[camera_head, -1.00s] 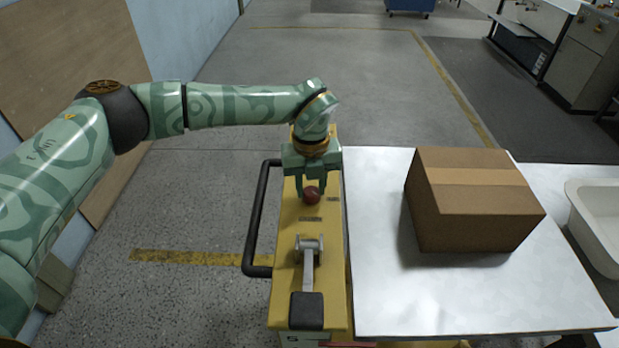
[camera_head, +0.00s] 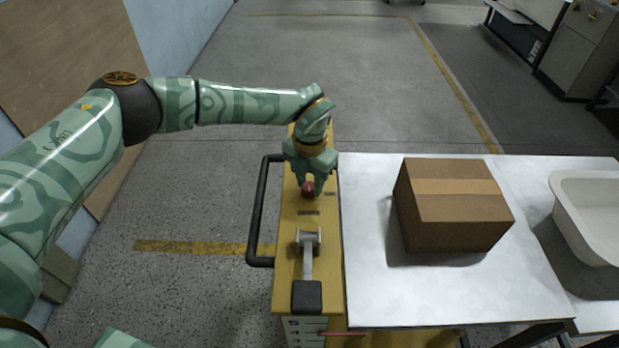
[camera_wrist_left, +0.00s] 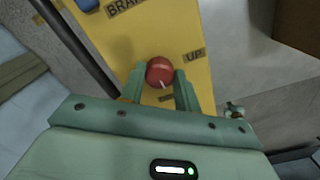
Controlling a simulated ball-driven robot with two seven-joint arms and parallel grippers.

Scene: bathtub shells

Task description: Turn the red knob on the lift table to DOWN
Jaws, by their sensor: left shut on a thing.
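The red knob (camera_head: 307,189) sits on the yellow panel (camera_head: 290,225) of the lift table. My left gripper (camera_head: 307,184) is over it from behind and shut on it. In the left wrist view the knob (camera_wrist_left: 159,72) is between the two green fingers. Its white pointer mark is on the side toward my palm, slightly right. A label "UP" (camera_wrist_left: 194,55) lies to the right of the knob. Another small label (camera_wrist_left: 167,98) is partly hidden between the fingers and cannot be read. My right gripper is not in view.
A black handle (camera_head: 258,210) runs along the panel's left side. A cardboard box (camera_head: 455,225) stands on the metal tabletop (camera_head: 375,290). A white tub (camera_head: 590,215) is at right.

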